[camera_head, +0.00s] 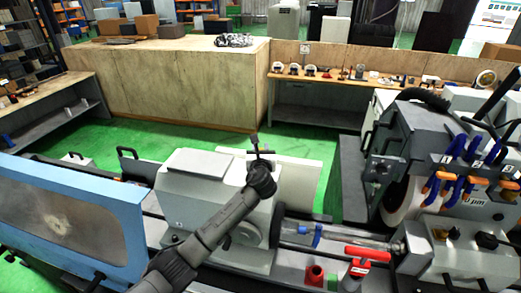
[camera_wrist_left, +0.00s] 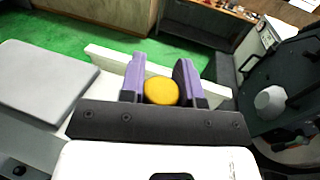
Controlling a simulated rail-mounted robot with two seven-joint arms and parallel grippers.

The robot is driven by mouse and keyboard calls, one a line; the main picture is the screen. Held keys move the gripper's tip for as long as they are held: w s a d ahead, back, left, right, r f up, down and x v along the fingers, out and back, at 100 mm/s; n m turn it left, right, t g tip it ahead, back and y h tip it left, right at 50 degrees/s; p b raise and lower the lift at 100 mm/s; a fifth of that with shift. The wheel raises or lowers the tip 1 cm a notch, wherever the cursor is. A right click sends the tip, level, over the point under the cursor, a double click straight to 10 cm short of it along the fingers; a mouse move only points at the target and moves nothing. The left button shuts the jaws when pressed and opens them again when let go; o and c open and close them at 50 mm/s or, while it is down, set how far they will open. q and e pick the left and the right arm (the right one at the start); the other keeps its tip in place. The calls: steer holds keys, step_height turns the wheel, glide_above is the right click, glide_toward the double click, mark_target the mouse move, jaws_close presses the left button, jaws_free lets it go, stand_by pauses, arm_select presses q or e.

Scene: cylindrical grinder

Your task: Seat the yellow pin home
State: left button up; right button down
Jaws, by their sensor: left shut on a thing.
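The yellow pin (camera_wrist_left: 161,93) shows in the left wrist view as a rounded yellow end between two purple fingers. My left gripper (camera_wrist_left: 159,76) is shut on it. In the head view my left arm reaches up from the bottom to above the grey machine housing (camera_head: 188,196). The fingers and pin cannot be made out there. The pin's seat cannot be identified in either view. My right gripper is in neither view.
A white panel (camera_head: 305,178) stands behind the grey housing. A blue-framed guard (camera_head: 75,215) is at left. A red-handled part (camera_head: 367,253) and a red piece (camera_head: 315,274) sit at lower right. Orange-and-blue clamps (camera_head: 465,165) hang on the grinder at right. Green floor lies behind.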

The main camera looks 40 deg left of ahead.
arm_select(q)
steer(key=shift+p, duration=0.45)
steer(key=shift+f+b, duration=0.35)
steer(key=shift+f, duration=0.2)
stand_by(0.4)
steer(key=shift+f+b, duration=0.45)
steer(key=shift+f, duration=0.4)
steer(key=shift+f+b, duration=0.6)
steer(key=shift+f, duration=0.5)
steer(key=o, duration=0.9)
steer(key=shift+o, duration=1)
